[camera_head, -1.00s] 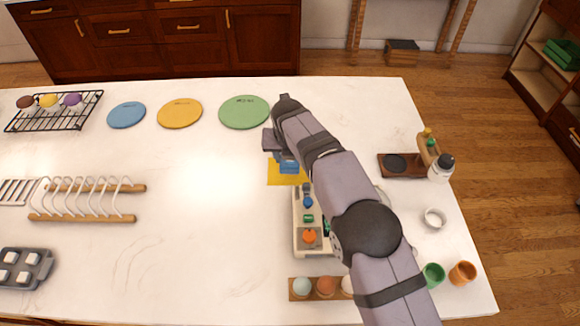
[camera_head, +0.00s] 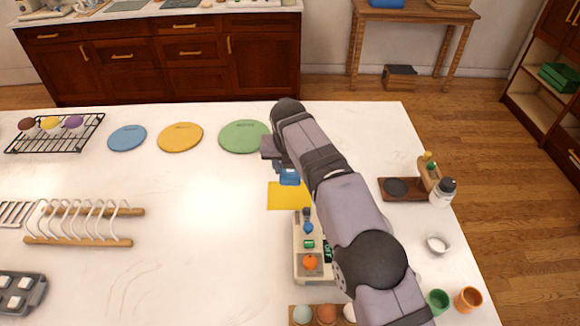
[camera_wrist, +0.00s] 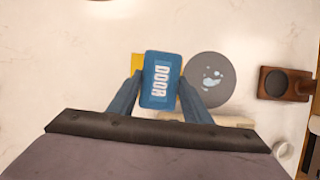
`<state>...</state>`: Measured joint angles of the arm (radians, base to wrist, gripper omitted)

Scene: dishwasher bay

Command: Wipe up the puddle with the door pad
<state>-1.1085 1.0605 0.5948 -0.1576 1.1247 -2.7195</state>
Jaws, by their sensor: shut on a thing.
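My gripper (camera_wrist: 160,88) is shut on the blue pad (camera_wrist: 161,80), whose face reads "DOOR". The pad also shows in the head view (camera_head: 289,177), held above the table over the far part of a yellow square (camera_head: 288,197). In the wrist view a round grey disc (camera_wrist: 205,96) lies just right of the pad, with pale, glossy wet blotches forming the puddle (camera_wrist: 211,78). The pad and the puddle are apart in that view. My arm hides the disc in the head view.
A dark wooden board (camera_head: 408,196) and white bottle (camera_head: 442,191) stand right. Blue, yellow and green discs (camera_head: 244,137) lie at the back. The table's centre left is clear.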

